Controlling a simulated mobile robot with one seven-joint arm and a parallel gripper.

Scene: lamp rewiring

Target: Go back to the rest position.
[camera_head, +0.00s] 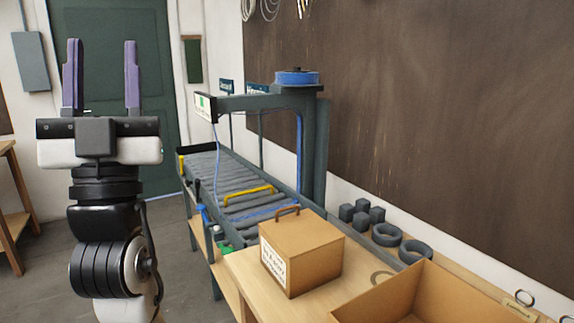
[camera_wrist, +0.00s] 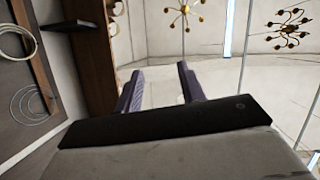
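My gripper (camera_head: 102,88) is raised at the left of the head view, its two purple fingers pointing up. The fingers stand wide apart with nothing between them. In the wrist view my gripper (camera_wrist: 160,88) also shows open and empty, pointing up toward the ceiling. It is well apart from the workbench and touches nothing that I can see.
A roller conveyor (camera_head: 232,180) with a dark post and a blue reel (camera_head: 297,77) stands at centre. A lidded box (camera_head: 300,255), an open tray (camera_head: 432,296) and dark rings (camera_head: 387,235) are on the bench. A green door (camera_head: 110,45) is behind my arm. Lamps (camera_wrist: 185,10) hang overhead.

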